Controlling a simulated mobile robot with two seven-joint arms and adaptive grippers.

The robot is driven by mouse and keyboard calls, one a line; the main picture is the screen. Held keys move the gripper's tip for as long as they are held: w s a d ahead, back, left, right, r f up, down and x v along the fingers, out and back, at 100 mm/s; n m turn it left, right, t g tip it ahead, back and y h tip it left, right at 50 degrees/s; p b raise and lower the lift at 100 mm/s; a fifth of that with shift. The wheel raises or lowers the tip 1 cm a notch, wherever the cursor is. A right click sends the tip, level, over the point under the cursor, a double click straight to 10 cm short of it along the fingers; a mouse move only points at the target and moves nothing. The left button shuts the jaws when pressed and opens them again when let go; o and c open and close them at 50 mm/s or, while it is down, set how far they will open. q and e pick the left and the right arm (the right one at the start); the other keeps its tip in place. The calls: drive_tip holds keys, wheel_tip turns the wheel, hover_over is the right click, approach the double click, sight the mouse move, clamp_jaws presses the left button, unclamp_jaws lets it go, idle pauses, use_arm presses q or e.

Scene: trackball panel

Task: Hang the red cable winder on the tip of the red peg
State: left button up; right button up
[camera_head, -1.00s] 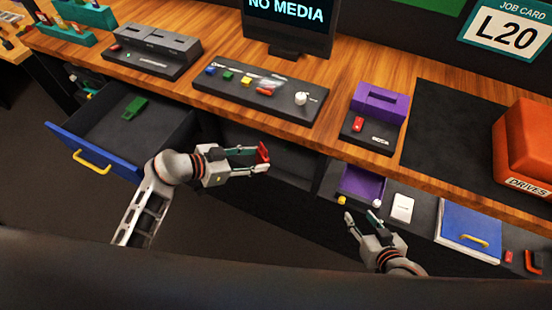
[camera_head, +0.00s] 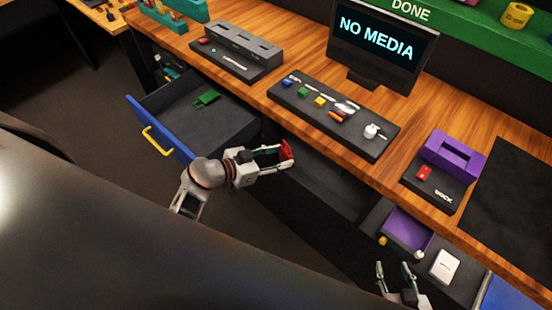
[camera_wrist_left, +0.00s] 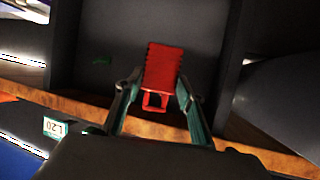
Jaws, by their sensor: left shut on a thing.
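The red cable winder (camera_head: 287,151) is between the fingertips of my left gripper (camera_head: 278,157), held in the air in front of the desk's front edge. In the left wrist view the winder (camera_wrist_left: 162,66) has toothed sides and a square loop at its near end, and the green-tipped fingers close on it from both sides. My right gripper (camera_head: 395,272) is low at the bottom right, its two fingers apart and nothing between them. I cannot make out a red peg for certain in these frames.
A dark panel (camera_head: 312,118) with small coloured parts and a white ball lies on the desk. A blue-fronted drawer (camera_head: 160,128) stands open at left with a green piece (camera_head: 207,99) inside. A monitor (camera_head: 384,45) stands behind. A purple holder (camera_head: 452,157) is at right.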

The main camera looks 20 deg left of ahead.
use_arm(q)
drive_tip(key=shift+w+d+f, duration=0.1)
drive_tip(key=shift+w+d, duration=0.25)
drive_tip(key=shift+w, duration=0.55)
drive_tip(key=shift+w+d, duration=0.3)
drive_tip(key=shift+w, duration=0.55)
drive_tip(key=shift+w+d+f, duration=0.1)
drive_tip(key=shift+w+d, duration=0.25)
drive_tip(key=shift+w, duration=0.55)
drive_tip(key=shift+w+d+f, duration=0.25)
drive_tip(key=shift+w+f, duration=0.2)
drive_tip(key=shift+w, duration=0.3)
drive_tip(key=o, duration=1.2)
approach(286, 148)
drive_tip(key=shift+w+d+f, duration=0.1)
drive_tip(key=shift+w+f, duration=0.85)
drive_tip(key=shift+w, duration=0.1)
